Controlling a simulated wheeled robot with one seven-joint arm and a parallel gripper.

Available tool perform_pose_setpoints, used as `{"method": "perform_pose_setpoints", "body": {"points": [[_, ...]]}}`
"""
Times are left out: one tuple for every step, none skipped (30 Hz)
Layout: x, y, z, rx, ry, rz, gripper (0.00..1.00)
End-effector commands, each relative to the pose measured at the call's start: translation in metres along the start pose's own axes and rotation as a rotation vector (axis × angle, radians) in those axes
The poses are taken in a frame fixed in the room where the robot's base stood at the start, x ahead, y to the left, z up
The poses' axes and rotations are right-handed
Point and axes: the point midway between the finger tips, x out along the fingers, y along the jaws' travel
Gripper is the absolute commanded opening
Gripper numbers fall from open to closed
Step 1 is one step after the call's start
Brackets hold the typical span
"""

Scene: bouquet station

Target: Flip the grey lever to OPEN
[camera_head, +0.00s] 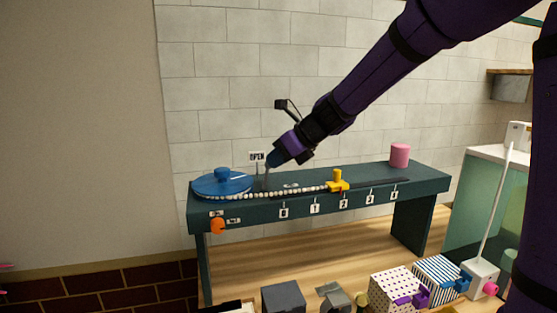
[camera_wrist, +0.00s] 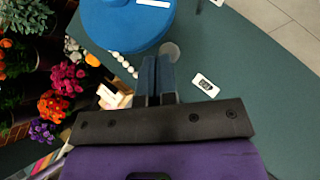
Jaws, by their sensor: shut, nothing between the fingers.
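My gripper (camera_head: 271,163) is shut and empty, pointing down over the left part of the dark green table, just right of the blue disc. A thin grey upright piece, seemingly the grey lever (camera_head: 266,179), stands just below the fingertips. In the wrist view the shut blue fingers (camera_wrist: 158,62) end close to a round grey piece (camera_wrist: 170,50), probably part of the lever. I cannot tell whether they touch. A small white label (camera_head: 257,156) stands behind the lever, its text too small to read. Another label (camera_wrist: 205,85) lies flat right of the fingers.
A blue round lidded disc (camera_head: 222,184) sits left, with a string of white beads (camera_head: 290,192) running to a yellow slider (camera_head: 338,181). A pink cylinder (camera_head: 400,155) stands at the back right. An orange knob (camera_head: 217,226) is on the front edge. Boxes (camera_head: 397,290) stand in front.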

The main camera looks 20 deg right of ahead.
Motion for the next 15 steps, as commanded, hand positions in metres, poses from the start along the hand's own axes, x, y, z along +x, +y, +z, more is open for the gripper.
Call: {"method": "perform_pose_setpoints", "body": {"points": [[0.0008, 0.0011, 0.0004, -0.001, 0.001, 0.001, 0.0], [0.001, 0.0015, 0.0008, -0.001, 0.001, 0.001, 0.0], [0.0012, 0.002, 0.0013, -0.001, 0.001, 0.001, 0.0], [0.0014, 0.0024, 0.0016, -0.001, 0.001, 0.001, 0.0], [0.0016, 0.0028, 0.0019, -0.001, 0.001, 0.001, 0.0], [0.0019, 0.0032, 0.0024, -0.001, 0.001, 0.001, 0.0], [0.002, 0.0036, 0.0027, -0.001, 0.001, 0.001, 0.0], [0.0022, 0.0039, 0.003, -0.001, 0.001, 0.001, 0.0], [0.0025, 0.0044, 0.0034, -0.001, 0.001, 0.001, 0.0], [0.0027, 0.0047, 0.0037, 0.0, 0.001, 0.001, 0.0], [0.0028, 0.005, 0.004, 0.0, 0.001, 0.001, 0.0], [0.003, 0.0053, 0.0043, 0.0, 0.001, 0.001, 0.0], [0.0032, 0.0056, 0.0045, 0.0, 0.001, 0.001, 0.0], [0.0033, 0.0058, 0.0047, 0.0, 0.001, 0.001, 0.0], [0.0034, 0.0061, 0.005, 0.0, 0.001, 0.001, 0.0]]}}
